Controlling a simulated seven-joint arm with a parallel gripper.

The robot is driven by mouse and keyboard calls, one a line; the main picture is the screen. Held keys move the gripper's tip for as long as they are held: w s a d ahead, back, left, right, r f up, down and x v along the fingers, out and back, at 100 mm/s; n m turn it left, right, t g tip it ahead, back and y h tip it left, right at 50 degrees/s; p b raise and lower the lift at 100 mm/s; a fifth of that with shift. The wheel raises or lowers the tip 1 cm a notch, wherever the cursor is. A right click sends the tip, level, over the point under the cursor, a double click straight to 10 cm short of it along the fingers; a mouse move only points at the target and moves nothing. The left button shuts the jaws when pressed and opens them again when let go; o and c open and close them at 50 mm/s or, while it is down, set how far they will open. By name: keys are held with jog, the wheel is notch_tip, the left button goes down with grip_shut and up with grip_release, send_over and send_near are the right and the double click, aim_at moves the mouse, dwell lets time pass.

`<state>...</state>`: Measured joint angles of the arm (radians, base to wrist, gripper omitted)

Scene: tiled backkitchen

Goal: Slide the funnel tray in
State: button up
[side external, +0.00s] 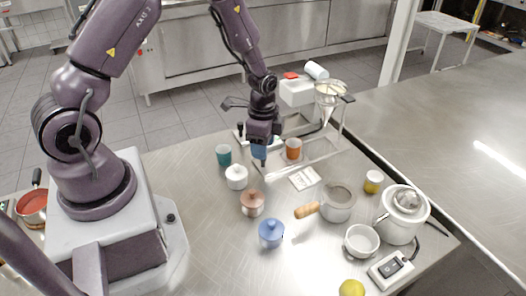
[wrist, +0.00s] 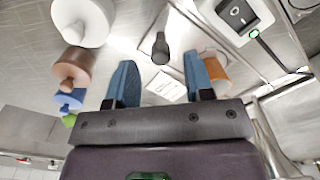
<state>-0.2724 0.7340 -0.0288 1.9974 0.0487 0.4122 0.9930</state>
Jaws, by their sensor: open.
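The funnel (side external: 329,92) sits high on a metal stand at the back of the counter. A flat pale metal tray (side external: 322,151) extends below it, with an orange cup (side external: 293,149) on it. My gripper (side external: 260,156) is open, pointing down beside the tray's near left end. In the wrist view my gripper (wrist: 160,65) has its two blue fingers apart. A dark rounded knob (wrist: 160,48) shows between and beyond the fingertips, apparently untouched. The orange cup also shows behind the right finger (wrist: 216,72). I cannot tell how far the tray is out.
A teal cup (side external: 223,155), a white lidded pot (side external: 237,177), a copper pot (side external: 252,204) and a blue pot (side external: 271,233) stand left of the tray. A card (side external: 304,178) lies before it. A wooden-handled pan (side external: 338,203) and a cooker (side external: 402,213) stand right.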

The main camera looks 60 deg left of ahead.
aim_at(297, 141)
jog(key=shift+f, duration=1.3)
grip_shut()
jog(key=w, duration=1)
jog(key=shift+w+r, duration=0.1)
jog(key=shift+c, duration=0.3)
grip_release()
jog(key=shift+o, duration=0.3)
